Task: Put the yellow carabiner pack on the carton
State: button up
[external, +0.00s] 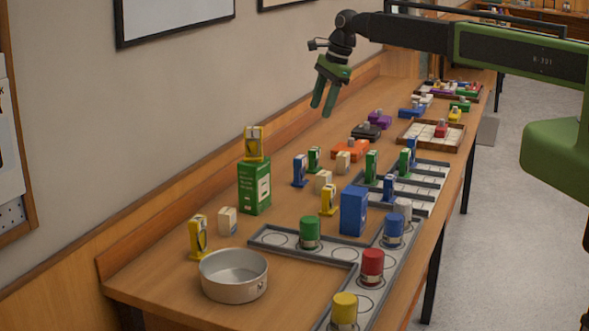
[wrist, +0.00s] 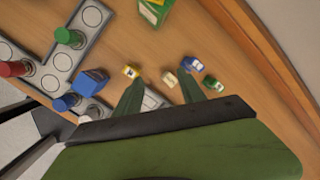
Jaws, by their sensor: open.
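A yellow carabiner pack (external: 254,142) stands upright on top of the green carton (external: 255,187) towards the left of the table. The green carton also shows at the top of the wrist view (wrist: 157,11). Two more yellow packs stand on the table: one (external: 198,238) behind the metal pan and one (external: 328,200) left of the blue box. My gripper (external: 322,111) is open and empty, high above the table near the wall, fingers pointing down. It is apart from all packs.
A metal pan (external: 234,276) stands at the front left. Grey trays (external: 290,246) hold coloured cans. A tall blue box (external: 354,211) stands beside them. Blue, green and cream items stand near the middle. Bare wood lies along the wall, behind the carton.

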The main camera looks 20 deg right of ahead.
jog(key=s+d+n+h, duration=0.1)
jog(key=s+d+n, duration=0.4)
jog(key=d, duration=0.6)
jog(key=s+d+n+g+h, duration=0.1)
jog(key=s+d+n, duration=0.5)
jog(key=d, duration=0.5)
jog(key=s+d+n, duration=0.5)
jog(key=s+d, duration=0.3)
jog(key=d, duration=0.4)
jog(key=shift+s+f+g+h, duration=0.15)
jog(key=shift+f+g+h, duration=0.15)
jog(key=shift+f+h, duration=0.15)
